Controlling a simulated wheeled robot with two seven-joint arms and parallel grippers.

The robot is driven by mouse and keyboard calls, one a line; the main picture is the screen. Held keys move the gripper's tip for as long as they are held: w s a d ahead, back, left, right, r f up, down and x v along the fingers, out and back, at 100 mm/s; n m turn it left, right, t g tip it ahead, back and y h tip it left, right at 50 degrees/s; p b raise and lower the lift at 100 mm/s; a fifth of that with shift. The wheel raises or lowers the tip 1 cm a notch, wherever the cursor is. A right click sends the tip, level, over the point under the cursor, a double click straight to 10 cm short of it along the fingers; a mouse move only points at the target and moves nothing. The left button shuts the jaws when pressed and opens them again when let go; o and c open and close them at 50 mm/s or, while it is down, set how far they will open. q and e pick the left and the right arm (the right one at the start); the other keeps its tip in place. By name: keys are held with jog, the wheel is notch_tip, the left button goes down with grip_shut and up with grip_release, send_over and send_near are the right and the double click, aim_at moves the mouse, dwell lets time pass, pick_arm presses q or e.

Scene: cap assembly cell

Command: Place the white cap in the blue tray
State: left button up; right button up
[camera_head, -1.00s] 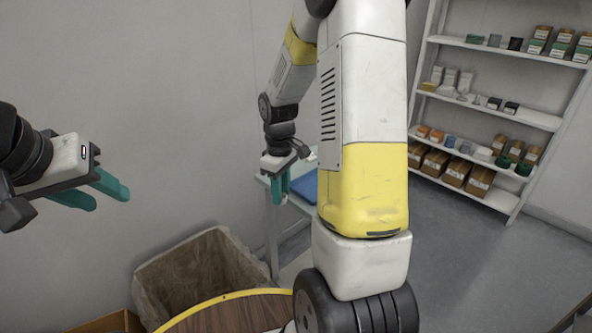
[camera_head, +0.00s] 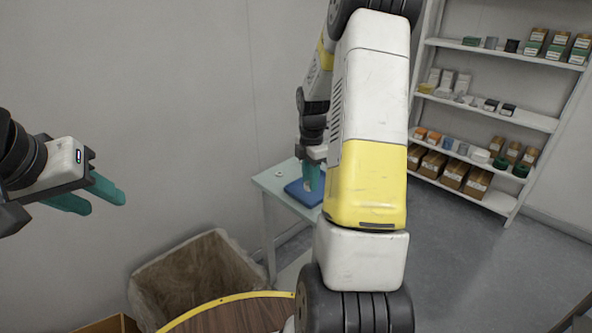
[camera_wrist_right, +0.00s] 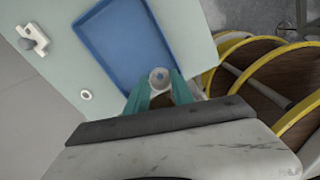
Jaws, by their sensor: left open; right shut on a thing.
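The white cap (camera_wrist_right: 160,78) is between the teal fingertips of my right gripper (camera_wrist_right: 160,86), which is shut on it. In the right wrist view the cap overlaps the near end of the blue tray (camera_wrist_right: 118,42); I cannot tell whether it touches the tray floor. In the head view my right gripper (camera_head: 312,180) points down over the blue tray (camera_head: 299,197) on a pale table, and my right arm hides part of the tray's right side. My left gripper (camera_head: 105,201) is open and empty at the far left, away from the table.
A white ring (camera_wrist_right: 86,95) and a white fixture with a grey knob (camera_wrist_right: 33,40) are on the pale table (camera_head: 270,182). Stocked shelves (camera_head: 490,112) are at the right.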

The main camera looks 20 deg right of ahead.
jog(key=w+d, duration=0.2)
jog(key=w, duration=0.1)
jog(key=w+d, duration=0.1)
jog(key=shift+w+d+f, duration=0.25)
jog(key=shift+d+f, duration=0.05)
jog(key=shift+d, duration=0.1)
jog(key=shift+w+d+f, duration=0.1)
jog(key=shift+w+f, duration=0.05)
jog(key=shift+f, duration=1.6)
jog(key=shift+f, duration=0.1)
jog(key=o, duration=0.8)
jog(key=shift+c, duration=0.2)
